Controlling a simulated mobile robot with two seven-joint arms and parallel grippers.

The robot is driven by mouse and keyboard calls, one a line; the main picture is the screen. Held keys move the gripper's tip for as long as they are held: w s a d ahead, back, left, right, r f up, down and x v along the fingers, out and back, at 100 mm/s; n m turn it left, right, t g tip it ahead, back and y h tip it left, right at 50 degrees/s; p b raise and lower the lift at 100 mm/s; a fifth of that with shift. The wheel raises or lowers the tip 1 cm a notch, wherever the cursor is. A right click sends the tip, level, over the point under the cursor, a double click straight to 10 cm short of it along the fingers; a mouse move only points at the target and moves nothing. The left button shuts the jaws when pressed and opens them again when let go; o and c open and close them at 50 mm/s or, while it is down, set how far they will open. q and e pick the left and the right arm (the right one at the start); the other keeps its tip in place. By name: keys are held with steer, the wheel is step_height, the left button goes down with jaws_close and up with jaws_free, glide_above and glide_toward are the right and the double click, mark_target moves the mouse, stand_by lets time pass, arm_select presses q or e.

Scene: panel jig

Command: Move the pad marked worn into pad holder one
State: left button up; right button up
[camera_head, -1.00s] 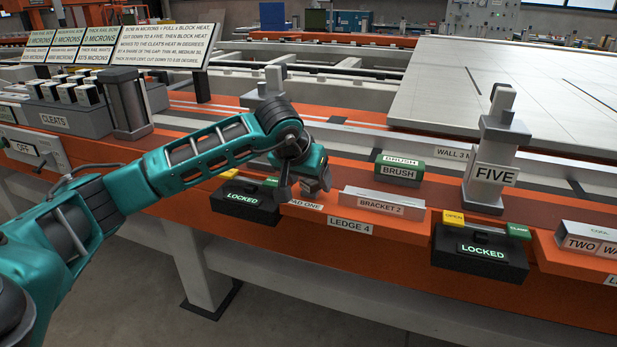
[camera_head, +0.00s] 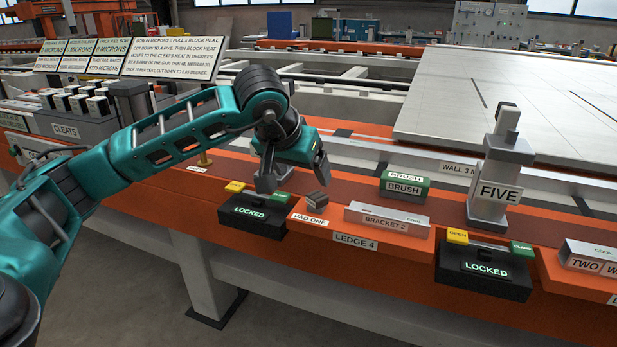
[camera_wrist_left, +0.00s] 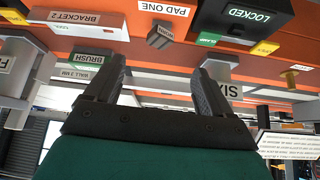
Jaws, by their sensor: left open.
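A small grey block (camera_head: 318,202) sits on the orange ledge just behind the PAD ONE label (camera_head: 310,220). It also shows upright in the inverted left wrist view (camera_wrist_left: 160,37), with lettering too small to read. I cannot tell the pad from its holder, and no "worn" mark is legible. My left gripper (camera_head: 270,183) is to the left of the block and apart from it, above the back of a black locked clamp. In the wrist view its two fingers (camera_wrist_left: 158,85) are spread with nothing between them. My right gripper is out of view.
The black clamp marked LOCKED (camera_head: 252,217) stands left of the block; another locked clamp (camera_head: 485,262) is farther right. Bracket 2 (camera_head: 388,219) lies close on the right. The brush block (camera_head: 404,187) and the FIVE post (camera_head: 497,185) stand behind.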

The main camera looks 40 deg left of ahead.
arm_select(q)
steer(key=shift+v, duration=1.15)
